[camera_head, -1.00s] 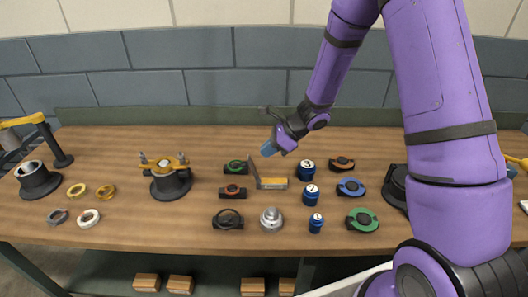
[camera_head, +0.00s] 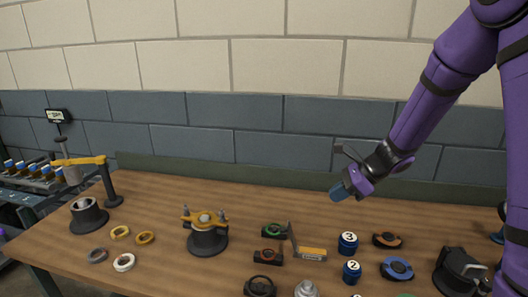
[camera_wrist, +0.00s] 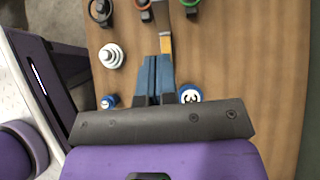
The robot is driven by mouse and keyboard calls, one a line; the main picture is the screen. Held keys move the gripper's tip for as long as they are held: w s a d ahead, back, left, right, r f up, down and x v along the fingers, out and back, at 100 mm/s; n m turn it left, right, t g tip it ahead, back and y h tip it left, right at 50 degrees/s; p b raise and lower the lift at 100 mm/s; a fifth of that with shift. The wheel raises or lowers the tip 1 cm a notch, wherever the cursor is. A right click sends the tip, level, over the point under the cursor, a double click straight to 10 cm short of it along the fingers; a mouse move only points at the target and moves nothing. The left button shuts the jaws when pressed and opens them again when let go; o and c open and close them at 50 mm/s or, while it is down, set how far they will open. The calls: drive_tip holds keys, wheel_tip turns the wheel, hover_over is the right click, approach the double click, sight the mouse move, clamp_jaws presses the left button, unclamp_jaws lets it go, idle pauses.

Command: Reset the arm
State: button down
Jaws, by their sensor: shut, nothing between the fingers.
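My purple arm comes in from the upper right of the head view. My gripper (camera_head: 338,192) hangs in the air above the back part of the wooden bench (camera_head: 185,275), with blue fingertips pointing down and to the left. In the wrist view its two blue fingers (camera_wrist: 157,78) lie side by side, closed, with nothing between them. Below it in the head view are an upright grey plate with a yellow-orange base (camera_head: 312,253) and a blue cylinder marked 3 (camera_head: 348,243). The fingers touch neither as far as I can see.
A blue cylinder marked 2 (camera_head: 352,271), an orange-black part (camera_head: 387,240) and a blue-black part (camera_head: 397,268) lie at right. A dark fixture with a yellow clamp (camera_head: 207,238) stands mid-left. Several rings (camera_head: 120,232) lie left. A yellow-armed press (camera_head: 108,180) stands far left.

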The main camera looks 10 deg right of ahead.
drive_tip(key=s+a+r+n+h, duration=0.1)
drive_tip(key=s+r+n+h, duration=0.2)
drive_tip(key=s+r+n, duration=1)
drive_tip(key=s+d+r+n+t+h, duration=0.1)
drive_tip(key=s+d+r+n+h, duration=0.1)
drive_tip(key=s, duration=0.6)
drive_tip(key=s+d+r+n+t+h, duration=0.1)
drive_tip(key=s+d+r+n+h, duration=0.1)
drive_tip(key=s+r+n, duration=0.3)
drive_tip(key=s+n+h, duration=0.1)
drive_tip(key=s, duration=0.2)
drive_tip(key=shift+d+r+t, duration=0.2)
drive_tip(key=shift+d+t, duration=0.05)
drive_tip(key=shift+t, duration=0.05)
drive_tip(key=shift+w+a, duration=0.1)
